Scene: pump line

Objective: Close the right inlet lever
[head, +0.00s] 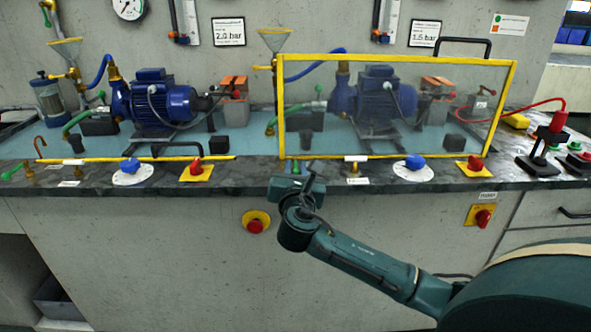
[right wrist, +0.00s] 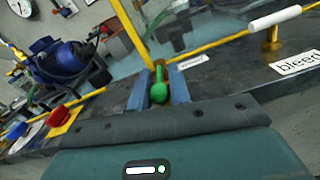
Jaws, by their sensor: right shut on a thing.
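The right inlet lever (right wrist: 159,92) shows in the right wrist view as a green rounded handle between my right gripper's two grey-blue fingers. My right gripper (right wrist: 159,84) is shut on it. In the head view my right gripper (head: 291,186) is at the bench's front edge, below the left corner of the yellow-framed guard (head: 398,58). There it hides most or all of the right lever, so its angle is hard to tell. A similar green lever (head: 12,172) is at the far left of the bench. My left gripper is out of view.
The clear guard stands over the right pump (head: 376,95). Blue knobs (head: 414,162) and red switches (head: 475,163) line the front edge. A bleed label (right wrist: 297,63) and brass fitting (right wrist: 271,40) are right of the lever. A red stop button (head: 256,226) is on the panel below.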

